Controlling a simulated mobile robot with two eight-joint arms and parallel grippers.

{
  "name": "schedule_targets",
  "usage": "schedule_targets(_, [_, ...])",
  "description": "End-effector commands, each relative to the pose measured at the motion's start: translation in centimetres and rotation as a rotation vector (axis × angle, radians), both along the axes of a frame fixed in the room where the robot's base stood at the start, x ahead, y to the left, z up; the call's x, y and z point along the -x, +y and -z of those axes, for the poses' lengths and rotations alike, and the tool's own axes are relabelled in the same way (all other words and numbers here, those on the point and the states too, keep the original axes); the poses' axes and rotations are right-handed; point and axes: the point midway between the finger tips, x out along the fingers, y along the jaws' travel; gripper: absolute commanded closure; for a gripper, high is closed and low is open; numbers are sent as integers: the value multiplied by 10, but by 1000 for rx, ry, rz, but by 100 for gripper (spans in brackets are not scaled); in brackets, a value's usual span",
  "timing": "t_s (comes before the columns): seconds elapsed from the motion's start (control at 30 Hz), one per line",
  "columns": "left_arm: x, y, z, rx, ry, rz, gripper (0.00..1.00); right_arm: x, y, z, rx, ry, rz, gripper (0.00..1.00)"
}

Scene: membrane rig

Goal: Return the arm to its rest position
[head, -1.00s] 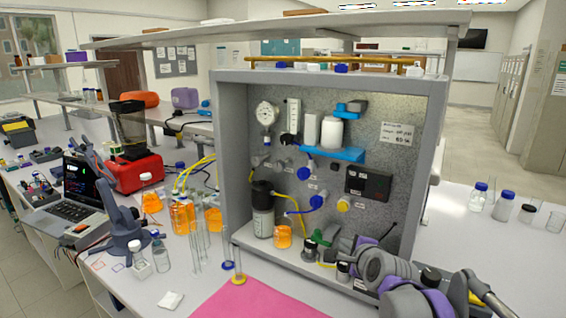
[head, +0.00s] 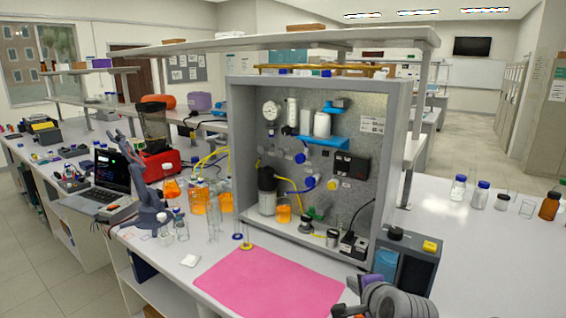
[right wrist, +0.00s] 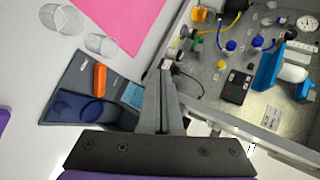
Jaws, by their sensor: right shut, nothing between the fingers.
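My right arm comes in at the bottom right of the head view, and its gripper (head: 345,308) is low near the front edge of the pink mat. Part of it is cut off by the picture's edge. In the right wrist view the two fingers (right wrist: 162,95) lie together with nothing between them. The membrane rig (head: 238,150), a grey open-fronted cabinet with a gauge, valves and bottles, stands behind and to the left of the gripper, apart from it. My left gripper is not in view.
A dark box (head: 425,270) with a yellow label stands right of the rig, close to my right arm. The pink mat (head: 265,285) is bare. Capped bottles (head: 482,190) stand on the right bench. Orange-filled beakers (head: 200,202) and a laptop (head: 108,175) are at left.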

Motion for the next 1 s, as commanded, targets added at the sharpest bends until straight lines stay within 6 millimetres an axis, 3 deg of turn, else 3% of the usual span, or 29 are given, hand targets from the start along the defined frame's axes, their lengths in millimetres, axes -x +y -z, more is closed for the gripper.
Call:
schedule_targets(0.2, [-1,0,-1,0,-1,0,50,104,4,70,454,137,-348,100])
schedule_targets(0.4, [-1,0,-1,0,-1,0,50,209,-5,145,858,272,-748,100])
schedule_targets(0.5, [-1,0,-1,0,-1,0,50,244,-10,170,977,315,-894,100])
schedule_targets(0.6, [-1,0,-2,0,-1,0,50,263,-14,185,1043,340,-982,100])
schedule_targets(0.7, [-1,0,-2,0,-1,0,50,270,-16,190,1068,350,-1019,100])
schedule_targets(1.0, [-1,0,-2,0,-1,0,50,270,-15,189,1070,349,-1020,100])
